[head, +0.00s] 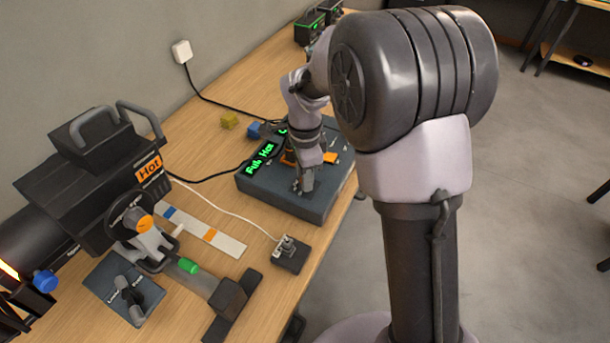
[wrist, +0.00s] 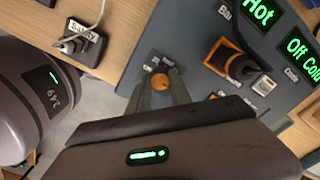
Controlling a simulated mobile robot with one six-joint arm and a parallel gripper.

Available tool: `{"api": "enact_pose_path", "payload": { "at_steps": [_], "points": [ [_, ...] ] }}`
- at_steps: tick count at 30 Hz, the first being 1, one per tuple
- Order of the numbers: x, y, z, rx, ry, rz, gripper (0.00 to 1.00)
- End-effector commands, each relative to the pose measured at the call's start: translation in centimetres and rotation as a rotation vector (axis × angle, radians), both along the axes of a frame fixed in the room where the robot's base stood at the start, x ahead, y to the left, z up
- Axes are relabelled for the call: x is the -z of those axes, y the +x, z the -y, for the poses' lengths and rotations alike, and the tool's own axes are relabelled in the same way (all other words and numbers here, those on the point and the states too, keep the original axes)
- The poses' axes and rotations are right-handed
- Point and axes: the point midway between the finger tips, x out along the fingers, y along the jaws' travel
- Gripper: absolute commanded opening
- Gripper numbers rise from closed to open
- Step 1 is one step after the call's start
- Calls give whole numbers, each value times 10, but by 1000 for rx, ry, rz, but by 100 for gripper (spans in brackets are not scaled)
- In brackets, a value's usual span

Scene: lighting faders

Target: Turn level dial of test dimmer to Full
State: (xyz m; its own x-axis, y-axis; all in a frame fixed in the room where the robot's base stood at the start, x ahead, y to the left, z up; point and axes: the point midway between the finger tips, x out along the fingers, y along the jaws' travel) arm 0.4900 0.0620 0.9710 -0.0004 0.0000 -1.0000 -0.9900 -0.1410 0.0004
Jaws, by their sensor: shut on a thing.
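A flat blue-grey control box (head: 262,189), apparently the test dimmer, lies near the table's right edge. It also fills the upper right of the wrist view (wrist: 196,35). A small round orange dial (wrist: 159,82) sits on its panel; the lettering around it is too small to read. My gripper (wrist: 160,85) points down at the panel, its two fingers shut on the dial's sides. In the head view my gripper (head: 303,189) is over the box's near right part and hides the dial. A green display (head: 262,158) on the box reads "Full Hot".
On the box, close to my gripper, is a larger orange-ringed control (wrist: 225,57) with a dark lever. A second display (wrist: 302,55) reads "Off Cold". A small socket block (head: 289,255) with a plugged cable lies in front. A black lamp (head: 95,185) labelled "Hot" stands left.

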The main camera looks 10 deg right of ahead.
Motion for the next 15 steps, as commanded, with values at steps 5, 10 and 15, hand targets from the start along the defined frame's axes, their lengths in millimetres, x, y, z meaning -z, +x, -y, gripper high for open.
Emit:
{"api": "enact_pose_path", "payload": {
  "at_steps": [5, 10, 15],
  "points": [
    [0, 0, 0, 0, 0, 1, 35],
    [0, 0, 0, 0, 0, 1, 47],
    [0, 0, 0, -1, 0, 0, 47]
  ]
}}
